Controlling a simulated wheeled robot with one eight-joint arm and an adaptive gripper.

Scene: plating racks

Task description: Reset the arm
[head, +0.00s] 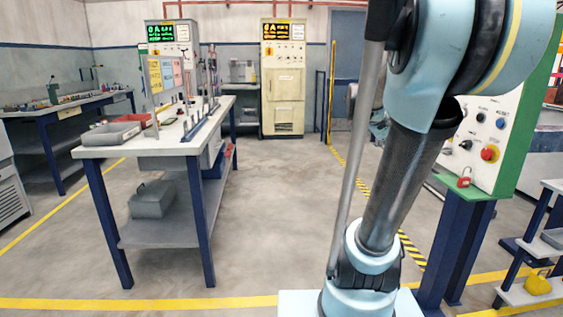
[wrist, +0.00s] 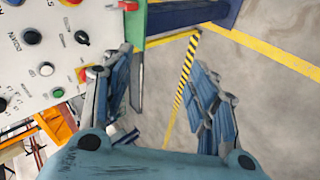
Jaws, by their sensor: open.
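My gripper (wrist: 163,88) shows in the wrist view with its two blue fingers spread wide apart. The space between them is empty, with only floor and a yellow-black striped line behind. In the head view my arm stands raised at the right, and I cannot make out the fingers clearly there. A control panel (head: 487,148) with a green edge stands just right of my arm, with a red-and-yellow stop button (head: 489,153). The same panel (wrist: 30,62) fills the upper left of the wrist view, beside the left finger but not visibly touching it.
A workbench (head: 113,151) with grey bins (head: 111,133) stands at the left. A second bench (head: 50,113) lines the left wall. A cream cabinet (head: 283,95) stands at the back. A low rack (head: 549,245) stands at far right. The middle floor is clear.

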